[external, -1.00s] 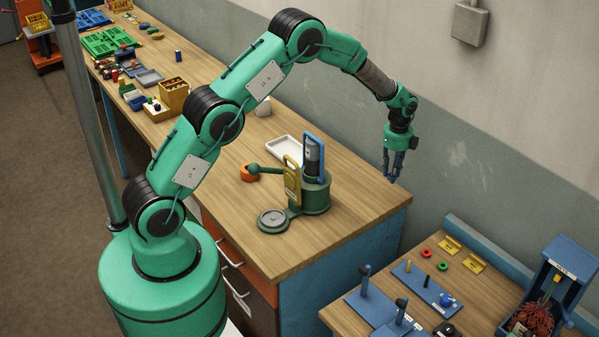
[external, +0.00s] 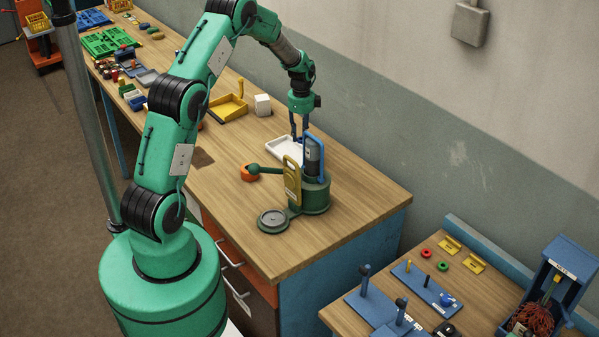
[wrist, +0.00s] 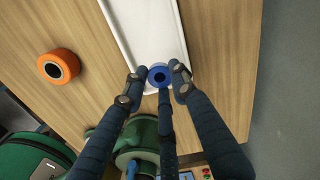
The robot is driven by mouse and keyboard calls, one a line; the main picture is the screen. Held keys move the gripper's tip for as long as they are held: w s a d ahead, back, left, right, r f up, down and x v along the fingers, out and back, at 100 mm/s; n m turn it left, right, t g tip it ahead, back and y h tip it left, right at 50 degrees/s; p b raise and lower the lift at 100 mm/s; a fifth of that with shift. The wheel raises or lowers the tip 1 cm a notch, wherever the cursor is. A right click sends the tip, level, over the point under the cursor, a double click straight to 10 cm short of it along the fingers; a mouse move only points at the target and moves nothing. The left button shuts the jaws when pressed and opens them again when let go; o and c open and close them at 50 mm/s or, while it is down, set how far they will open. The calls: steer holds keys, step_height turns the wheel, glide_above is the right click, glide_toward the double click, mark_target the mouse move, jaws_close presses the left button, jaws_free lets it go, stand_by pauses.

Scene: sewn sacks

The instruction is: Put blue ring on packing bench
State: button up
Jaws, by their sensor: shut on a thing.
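The blue ring (wrist: 158,76) is between my fingertips in the wrist view, with a white tray (wrist: 120,22) below it. My gripper (external: 299,140) is shut on the ring and points down over the tray in the external view. The ring cannot be made out in the external view. The long wooden bench (external: 365,203) bears the tray. A lower wooden bench (external: 412,256) stands at the lower right. No label shows which is the packing bench.
A green machine (external: 317,196) with blue and yellow handles stands close in front of the tray. An orange roll (external: 249,172) lies left of it. A yellow tray (external: 228,110) and a white block (external: 263,104) are farther back. The long bench's right end is bare.

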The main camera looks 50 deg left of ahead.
steer(key=s+a+n, duration=0.4)
steer(key=s+a, duration=1.1)
steer(key=a, duration=0.1)
steer(key=shift+s+a, duration=0.15)
steer(key=shift+a, duration=0.25)
steer(key=shift+f, duration=0.1)
glide_above(247, 156)
steer(key=shift+s+f, duration=0.1)
steer(key=shift+f, duration=2.9)
steer(key=shift+f, duration=1.85)
steer(key=shift+f, duration=0.15)
steer(key=o, duration=0.9)
